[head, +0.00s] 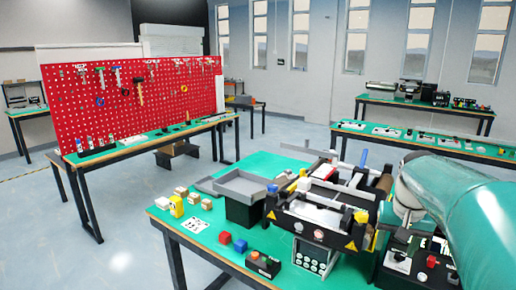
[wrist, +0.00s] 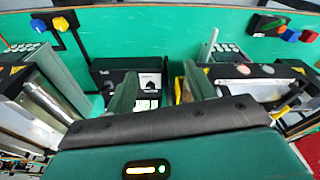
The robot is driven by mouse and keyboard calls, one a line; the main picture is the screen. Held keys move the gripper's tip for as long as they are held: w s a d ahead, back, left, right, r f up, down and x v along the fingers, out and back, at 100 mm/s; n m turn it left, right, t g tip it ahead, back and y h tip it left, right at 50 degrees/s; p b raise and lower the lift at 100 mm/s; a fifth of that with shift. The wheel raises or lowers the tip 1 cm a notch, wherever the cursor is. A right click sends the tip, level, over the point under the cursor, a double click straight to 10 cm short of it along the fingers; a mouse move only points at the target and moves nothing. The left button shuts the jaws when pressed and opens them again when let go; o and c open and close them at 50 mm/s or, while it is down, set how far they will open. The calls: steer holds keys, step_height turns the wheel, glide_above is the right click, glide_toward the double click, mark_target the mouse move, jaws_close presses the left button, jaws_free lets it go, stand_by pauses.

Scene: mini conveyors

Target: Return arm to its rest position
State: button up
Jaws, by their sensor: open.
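My teal arm (head: 455,195) fills the right side of the head view and reaches over the right end of the mini conveyor (head: 320,215). Its end is hard to make out there. In the wrist view, the two fingers of my gripper (wrist: 160,88) stand apart with nothing between them. Beyond them lies a black control box (wrist: 118,65) with a black-and-white label. I cannot tell whether the fingers touch anything.
Conveyor units stand close on both sides of my gripper. A red pegboard (head: 130,95) stands behind; open floor lies left.

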steer(key=s+a+f+n+t, duration=0.1)
steer(key=s+a+n+t, duration=0.1)
steer(key=s+a, duration=0.5)
steer(key=s+a+f+n+t, duration=0.1)
steer(key=s+a+f+n, duration=0.1)
steer(key=s+a, duration=0.6)
steer(key=a+n, duration=0.1)
steer(key=a, duration=0.4)
steer(key=shift+s+a+t+y, duration=0.15)
steer(key=shift+a+t+y, duration=0.25)
